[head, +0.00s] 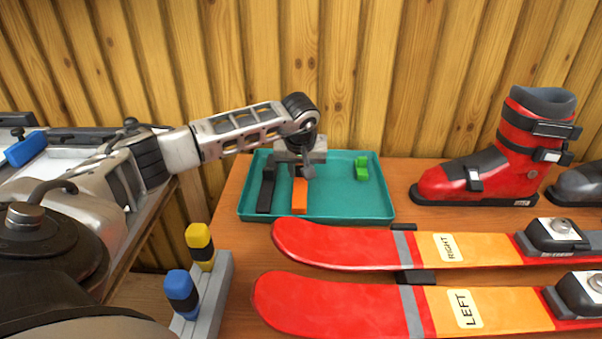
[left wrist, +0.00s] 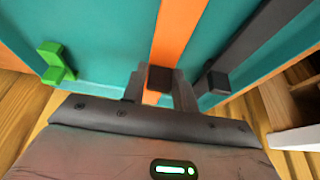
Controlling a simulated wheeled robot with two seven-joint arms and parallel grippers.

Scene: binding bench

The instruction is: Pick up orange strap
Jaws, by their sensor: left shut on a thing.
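The orange strap (head: 299,196) lies in the teal tray (head: 345,208), running front to back. My left gripper (head: 301,172) reaches down over the tray and is shut on the strap toward its back end. In the left wrist view the orange strap (left wrist: 180,38) passes between the fingers of my left gripper (left wrist: 160,88). The fingers hide part of it. I cannot tell whether the strap is clear of the tray floor. My right gripper is not in view.
A black strap (head: 266,190) lies left of the orange one, and a green piece (head: 362,168) sits at the tray's right. Two red and orange skis (head: 340,243) lie in front. A red boot (head: 475,177) stands right. Blue and yellow-capped items (head: 200,245) stand at the front left.

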